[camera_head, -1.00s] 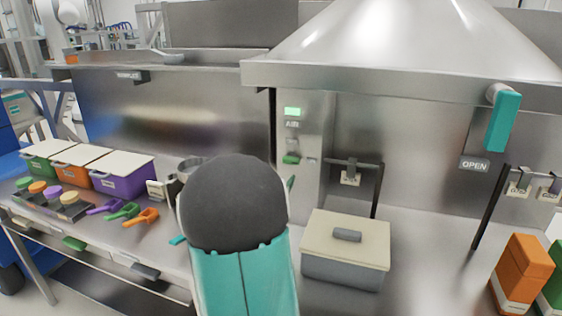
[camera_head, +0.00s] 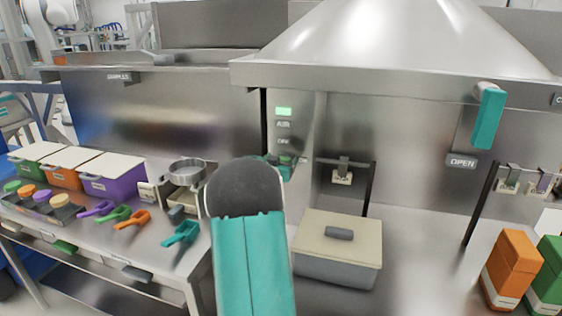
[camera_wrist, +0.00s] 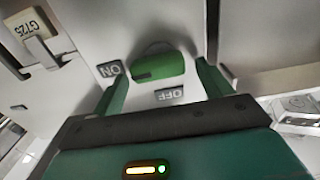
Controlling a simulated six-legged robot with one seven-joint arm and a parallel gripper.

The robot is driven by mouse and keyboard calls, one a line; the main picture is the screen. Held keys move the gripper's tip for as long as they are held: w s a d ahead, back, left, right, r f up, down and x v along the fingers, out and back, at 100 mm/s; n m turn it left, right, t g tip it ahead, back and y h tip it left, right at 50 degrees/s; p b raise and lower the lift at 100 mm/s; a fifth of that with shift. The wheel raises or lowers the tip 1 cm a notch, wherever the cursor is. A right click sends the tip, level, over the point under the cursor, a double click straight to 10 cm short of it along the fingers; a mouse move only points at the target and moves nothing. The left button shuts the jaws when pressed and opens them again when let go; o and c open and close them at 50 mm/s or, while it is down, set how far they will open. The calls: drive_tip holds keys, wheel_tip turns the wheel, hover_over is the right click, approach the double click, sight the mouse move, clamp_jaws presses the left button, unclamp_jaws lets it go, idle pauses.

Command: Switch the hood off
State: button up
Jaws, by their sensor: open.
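The hood (camera_head: 400,81) is a large metal canopy over the right part of the counter. Its control panel (camera_head: 291,108) has a lit green display (camera_head: 284,111). In the wrist view a green switch knob (camera_wrist: 160,66) sits on the panel, with an ON label (camera_wrist: 110,69) to its left and an OFF label (camera_wrist: 169,95) below; both labels appear upside down. A dark mark is on the knob's ON-side end. My gripper (camera_wrist: 160,78) is open, its green fingers on either side of the knob; contact cannot be told. In the head view my arm partly hides that area.
A lidded grey box (camera_head: 338,247) stands on the counter below the panel. A teal lever (camera_head: 489,117) hangs from the hood edge by an OPEN label. Hanging tags (camera_head: 342,176) and black posts stand nearby. Orange (camera_head: 511,268) and green cartons are at right; bins and scoops at left.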

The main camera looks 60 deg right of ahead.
drive_tip(key=c, duration=1)
drive_tip(key=shift+n, duration=0.3)
drive_tip(key=shift+w+a+f+n, duration=0.1)
drive_tip(key=shift+w+n, duration=0.15)
drive_tip(key=shift+n, duration=2.65)
drive_tip(key=shift+w+f+n, duration=0.15)
drive_tip(key=shift+w+n, duration=0.1)
drive_tip(key=shift+n, duration=2.65)
drive_tip(key=shift+w+a+f+n, duration=0.1)
drive_tip(key=shift+w+n, duration=0.15)
drive_tip(key=shift+n, duration=2.65)
drive_tip(key=shift+d, duration=0.1)
